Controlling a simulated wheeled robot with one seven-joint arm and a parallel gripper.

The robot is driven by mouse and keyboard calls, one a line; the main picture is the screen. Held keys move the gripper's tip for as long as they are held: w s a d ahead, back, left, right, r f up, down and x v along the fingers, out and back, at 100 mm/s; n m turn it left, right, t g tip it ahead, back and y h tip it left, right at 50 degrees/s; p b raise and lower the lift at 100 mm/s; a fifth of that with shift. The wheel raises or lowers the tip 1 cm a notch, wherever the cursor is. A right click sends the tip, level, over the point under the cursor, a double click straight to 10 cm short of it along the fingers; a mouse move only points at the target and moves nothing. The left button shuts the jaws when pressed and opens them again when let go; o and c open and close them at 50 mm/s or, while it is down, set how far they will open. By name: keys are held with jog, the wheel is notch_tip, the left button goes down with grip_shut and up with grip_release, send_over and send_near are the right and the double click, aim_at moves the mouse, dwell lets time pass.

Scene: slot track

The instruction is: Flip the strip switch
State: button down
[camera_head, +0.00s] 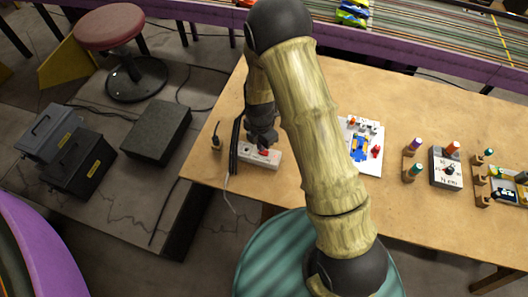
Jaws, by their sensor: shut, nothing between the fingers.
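A white power strip (260,161) lies near the left end of the wooden table. A small red switch (265,151) shows on it. My gripper (263,148) points down over the strip, its fingertips beside or at the red switch. The fingers are shut with nothing between them. I cannot tell whether the tips touch the switch or which way it is set. Part of the strip's top is hidden by the gripper.
A dark cable (235,145) lies left of the strip. A slot track (440,35) runs behind the table.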

jog(key=shift+f, duration=0.45)
jog(key=shift+s+f+b, duration=0.15)
jog(key=shift+f+b, duration=0.1)
jog(key=shift+b, duration=0.2)
jog(key=shift+r, duration=0.15)
jog(key=shift+r+p, duration=0.5)
jog(key=shift+p, duration=0.05)
jog(key=shift+r+p, duration=2.1)
jog(key=shift+r, duration=0.8)
